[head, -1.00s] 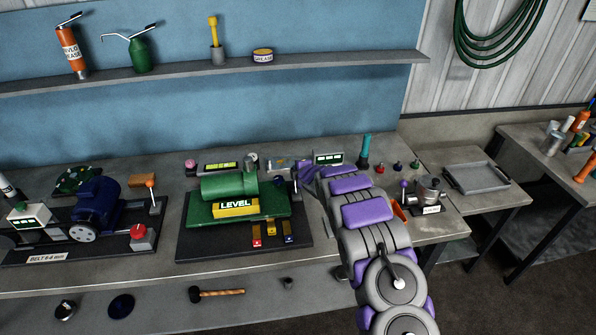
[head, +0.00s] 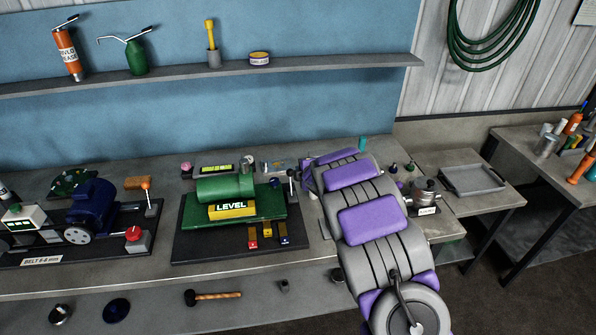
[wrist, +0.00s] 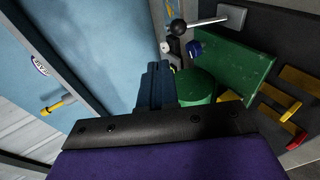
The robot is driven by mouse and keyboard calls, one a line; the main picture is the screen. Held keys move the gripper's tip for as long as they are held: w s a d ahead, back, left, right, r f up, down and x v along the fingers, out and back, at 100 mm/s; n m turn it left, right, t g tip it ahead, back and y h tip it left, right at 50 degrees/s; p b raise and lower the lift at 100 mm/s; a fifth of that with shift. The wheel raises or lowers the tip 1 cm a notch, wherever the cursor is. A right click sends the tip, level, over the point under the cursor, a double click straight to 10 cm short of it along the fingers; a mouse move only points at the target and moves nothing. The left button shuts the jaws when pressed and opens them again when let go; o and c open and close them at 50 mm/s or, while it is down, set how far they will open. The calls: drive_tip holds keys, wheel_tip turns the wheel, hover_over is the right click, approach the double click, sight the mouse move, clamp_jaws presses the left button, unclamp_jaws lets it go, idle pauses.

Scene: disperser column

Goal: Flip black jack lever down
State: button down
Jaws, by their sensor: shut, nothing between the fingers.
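The black jack lever (wrist: 180,28) shows at the top of the wrist view as a black ball on a silver rod, fixed to a grey block. In the head view the lever (head: 291,174) stands upright at the right rear corner of the green plate (head: 265,222) that carries the green motor (head: 222,188). My gripper (wrist: 156,84) is shut and empty. In the wrist view its fingertips are close to the ball but appear apart from it. In the head view my arm hides most of the gripper.
A yellow level (head: 232,210) sits in front of the motor, with several coloured shims (head: 268,232) beside it. A belt-drive rig (head: 90,215) stands left on the bench (head: 100,278). A grey tray (head: 472,180) lies on the right table. The shelf (head: 300,68) runs above.

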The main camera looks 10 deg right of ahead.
drive_tip(key=shift+s+d+r, duration=0.45)
drive_tip(key=shift+d+r, duration=0.05)
drive_tip(key=shift+d, duration=0.3)
drive_tip(key=shift+a, duration=0.1)
drive_tip(key=s+d+r+m+g+h+b, duration=0.25)
drive_tip(key=s+d+m, duration=0.25)
drive_tip(key=s, duration=0.5)
drive_tip(key=s+d+r+m+g+h+b, duration=0.15)
drive_tip(key=s+d+r+m+h, duration=0.3)
drive_tip(key=s, duration=0.45)
drive_tip(key=s+a+f+m+g+y+b, duration=0.1)
drive_tip(key=s+a+m+g, duration=0.2)
drive_tip(key=s, duration=1.1)
drive_tip(key=s+a+f+m+g+y+b, duration=0.1)
drive_tip(key=s+a+m+g+y, duration=0.1)
drive_tip(key=s, duration=1.1)
drive_tip(key=s+a+f+m+g+y+b, duration=0.1)
drive_tip(key=s+a+m+g, duration=0.3)
drive_tip(key=s, duration=1)
drive_tip(key=shift+s+a+f+g+y+b, duration=0.3)
drive_tip(key=shift+s+a+g+y, duration=0.1)
drive_tip(key=shift+a, duration=0.85)
